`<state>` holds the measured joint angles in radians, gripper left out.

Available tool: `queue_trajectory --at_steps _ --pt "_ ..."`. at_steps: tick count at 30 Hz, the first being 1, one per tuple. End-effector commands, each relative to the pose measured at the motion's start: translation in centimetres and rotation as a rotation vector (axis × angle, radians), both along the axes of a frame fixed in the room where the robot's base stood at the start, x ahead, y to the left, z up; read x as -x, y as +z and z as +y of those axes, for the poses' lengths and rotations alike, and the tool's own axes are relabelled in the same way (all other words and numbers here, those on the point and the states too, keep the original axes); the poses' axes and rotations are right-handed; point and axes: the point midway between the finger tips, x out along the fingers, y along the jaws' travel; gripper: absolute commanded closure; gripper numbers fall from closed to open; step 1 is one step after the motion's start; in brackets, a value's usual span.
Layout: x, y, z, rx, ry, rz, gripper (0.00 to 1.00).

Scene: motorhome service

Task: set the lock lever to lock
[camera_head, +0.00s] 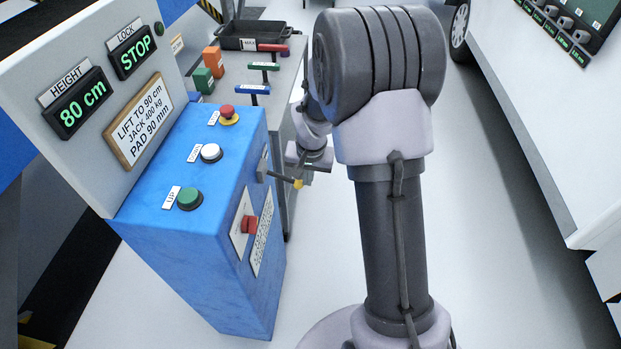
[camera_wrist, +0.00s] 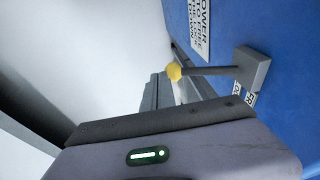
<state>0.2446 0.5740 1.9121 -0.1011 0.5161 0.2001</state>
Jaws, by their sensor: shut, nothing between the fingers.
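The lock lever (camera_head: 279,176) is a thin grey rod with a yellow knob, standing out from a grey block on the right side of the blue cabinet (camera_head: 190,255). In the wrist view the lever (camera_wrist: 208,71) runs from its block on the blue wall to the yellow knob. My gripper (camera_head: 305,178) is shut and empty, close by the knob. In the wrist view its fingers (camera_wrist: 168,92) point toward the knob; I cannot tell whether they touch it. The lock display (camera_head: 132,52) reads STOP. Part of the label by the lever's block is hidden.
The cabinet top has red (camera_head: 229,114), white (camera_head: 211,153) and green (camera_head: 190,198) buttons. A red switch (camera_head: 250,224) sits on its side. The height display (camera_head: 82,103) reads 80 cm. Behind is a bench with a black tray (camera_head: 250,37). A white vehicle (camera_head: 545,130) stands right.

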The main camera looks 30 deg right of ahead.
Motion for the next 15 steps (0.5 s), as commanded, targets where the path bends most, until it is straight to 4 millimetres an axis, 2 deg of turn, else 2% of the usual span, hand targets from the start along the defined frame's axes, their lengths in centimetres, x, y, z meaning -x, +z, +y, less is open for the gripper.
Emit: queue_trajectory --at_steps 6,15 --pt "-0.2 -1.6 0.1 0.0 0.001 0.0 1.0" --pt "-0.2 -2.3 0.2 0.001 0.0 0.001 1.0"
